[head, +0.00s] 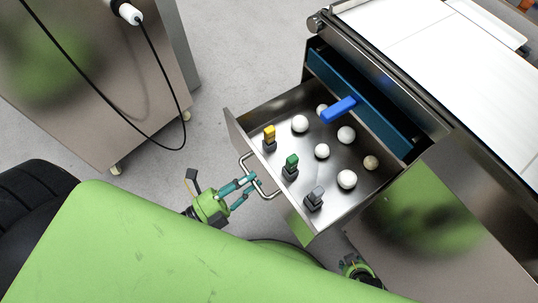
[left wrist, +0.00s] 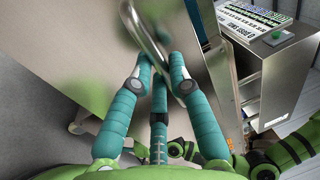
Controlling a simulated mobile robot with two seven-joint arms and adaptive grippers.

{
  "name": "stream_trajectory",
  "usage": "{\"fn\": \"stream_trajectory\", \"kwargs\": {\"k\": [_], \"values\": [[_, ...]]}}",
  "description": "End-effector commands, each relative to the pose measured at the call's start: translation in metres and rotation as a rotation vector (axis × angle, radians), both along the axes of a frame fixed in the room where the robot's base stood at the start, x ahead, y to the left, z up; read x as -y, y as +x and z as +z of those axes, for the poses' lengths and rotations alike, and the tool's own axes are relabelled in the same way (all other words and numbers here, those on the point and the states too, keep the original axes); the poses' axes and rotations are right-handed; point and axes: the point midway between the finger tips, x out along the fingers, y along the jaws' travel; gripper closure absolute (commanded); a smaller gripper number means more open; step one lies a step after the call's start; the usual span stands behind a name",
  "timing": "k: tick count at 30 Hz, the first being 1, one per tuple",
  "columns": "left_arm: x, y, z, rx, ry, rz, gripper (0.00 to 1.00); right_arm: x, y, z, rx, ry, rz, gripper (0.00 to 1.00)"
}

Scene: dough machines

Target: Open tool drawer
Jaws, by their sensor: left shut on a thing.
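The steel tool drawer (head: 322,176) is pulled well out of the machine in the head view. It holds several pale dough balls and three small tools on dark bases: yellow (head: 269,133), green (head: 291,162) and grey (head: 315,196). Its bar handle (head: 243,160) is on the front panel. My left gripper (head: 251,184), with teal fingers, is at the handle and shut on it. In the left wrist view the fingers (left wrist: 158,72) close around the curved metal bar (left wrist: 143,32). My right gripper's fingers cannot be made out.
A steel cabinet (head: 95,70) with a hanging black cable stands at left. Grey floor (head: 215,110) is free between them.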

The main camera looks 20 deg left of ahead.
Motion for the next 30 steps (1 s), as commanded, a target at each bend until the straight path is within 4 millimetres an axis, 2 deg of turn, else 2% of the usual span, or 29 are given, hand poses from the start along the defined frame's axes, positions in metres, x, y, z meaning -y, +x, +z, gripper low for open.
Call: {"fn": "stream_trajectory", "kwargs": {"k": [3, 9, 22, 23, 24, 25, 30], "values": [[-0.010, -0.014, 0.001, -0.001, -0.001, 0.000, 1.00, 0.001, 0.001, 0.000, 0.007, 0.000, 0.002, 0.60], [-0.019, -0.026, 0.000, 0.001, -0.001, 0.001, 1.00, 0.001, 0.002, 0.000, 0.017, 0.002, 0.003, 0.60], [-0.021, -0.028, 0.000, 0.002, -0.001, 0.001, 1.00, 0.001, 0.002, 0.000, 0.018, 0.001, 0.003, 0.60], [-0.021, -0.028, 0.000, 0.002, -0.001, 0.001, 0.77, 0.001, 0.002, 0.000, 0.018, 0.001, 0.003, 0.60], [-0.021, -0.028, 0.000, 0.002, -0.001, 0.001, 0.61, 0.001, 0.002, 0.000, 0.018, 0.001, 0.003, 0.60], [-0.021, -0.028, 0.000, 0.002, -0.001, 0.001, 0.57, 0.001, 0.002, 0.000, 0.018, 0.001, 0.003, 0.60], [-0.021, -0.028, 0.000, 0.002, -0.001, 0.001, 0.57, 0.001, 0.002, 0.000, 0.018, 0.000, 0.004, 0.60]]}}
